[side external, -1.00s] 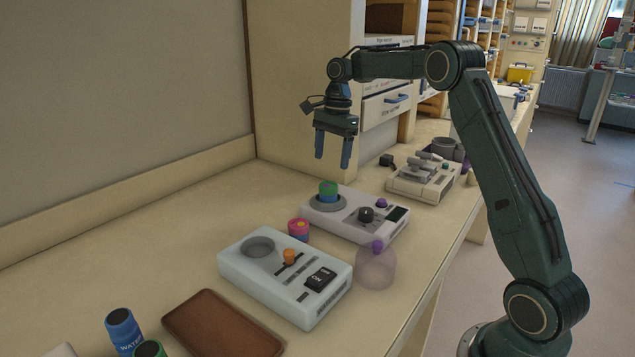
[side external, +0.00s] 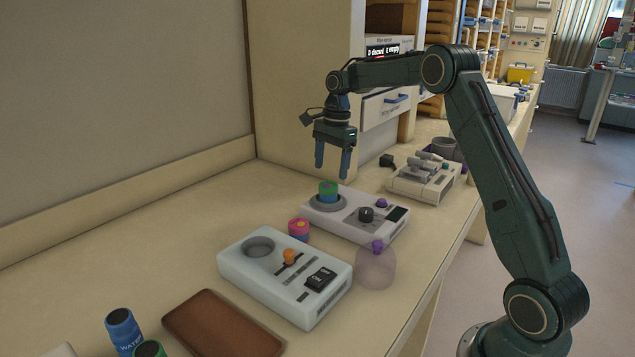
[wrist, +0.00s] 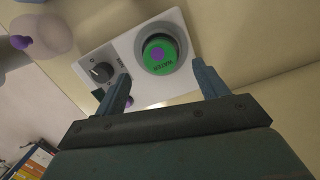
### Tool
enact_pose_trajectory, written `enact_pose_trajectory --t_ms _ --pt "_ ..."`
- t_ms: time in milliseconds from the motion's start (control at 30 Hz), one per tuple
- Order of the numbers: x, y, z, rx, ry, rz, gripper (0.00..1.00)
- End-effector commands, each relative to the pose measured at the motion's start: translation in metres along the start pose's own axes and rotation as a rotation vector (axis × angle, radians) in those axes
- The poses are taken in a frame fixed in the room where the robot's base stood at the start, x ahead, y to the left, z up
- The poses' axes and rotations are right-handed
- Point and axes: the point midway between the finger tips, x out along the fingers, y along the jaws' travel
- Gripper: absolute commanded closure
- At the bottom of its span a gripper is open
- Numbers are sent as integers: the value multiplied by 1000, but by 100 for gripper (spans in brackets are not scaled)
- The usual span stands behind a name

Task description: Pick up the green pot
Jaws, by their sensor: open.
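The green pot (side external: 328,190) stands upright on the round grey plate (side external: 328,203) of a white device (side external: 378,228) on the counter. In the wrist view the pot lies beyond and between my two fingers (wrist: 163,83).
A second white device (side external: 285,277) with an orange knob and a pink-topped pot (side external: 298,229) are nearer. A translucent dome (side external: 375,268) stands by the counter edge. A brown tray (side external: 222,325) and a blue water pot (side external: 122,329) are in front. A cabinet wall (side external: 305,90) rises behind.

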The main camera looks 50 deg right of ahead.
Motion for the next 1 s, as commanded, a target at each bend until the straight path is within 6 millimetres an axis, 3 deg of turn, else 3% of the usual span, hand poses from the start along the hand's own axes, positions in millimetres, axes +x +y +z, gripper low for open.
enact_pose_trajectory --t_ms 400,967,1000 --pt "48 0 0 -1 0 2 28" --pt "50 0 0 -1 1 0 28" --pt "50 0 0 -1 1 0 34"
